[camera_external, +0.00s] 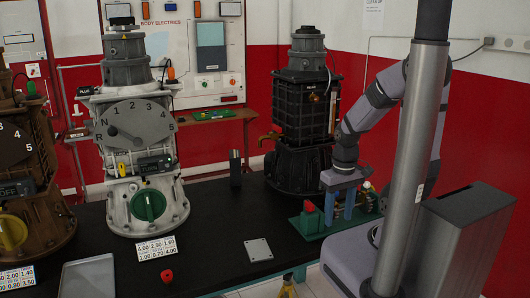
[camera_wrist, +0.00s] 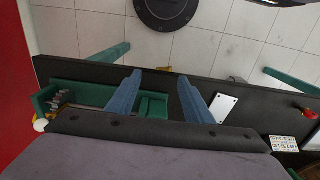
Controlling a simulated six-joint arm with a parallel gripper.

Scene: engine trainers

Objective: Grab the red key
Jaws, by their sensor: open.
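The red key (camera_external: 166,275) lies on the black table near its front edge, just in front of a white number card (camera_external: 157,248). It looks small and knob-like. In the wrist view a small red piece, seemingly the same key (camera_wrist: 309,115), is at the far right edge. My gripper (camera_external: 339,218) points down over the green fixture at the table's right end, well to the right of the key. Its two blue fingers are apart and empty in the wrist view (camera_wrist: 159,77). Another small red part (camera_external: 309,206) sits on the green fixture.
The green fixture (camera_external: 312,224) is under and beside my fingers. A pale metal plate (camera_external: 258,250) lies between it and the key. A dark cylinder (camera_external: 235,168) and tall engine units (camera_external: 140,140) stand behind. A grey tray (camera_external: 88,277) lies left of the key.

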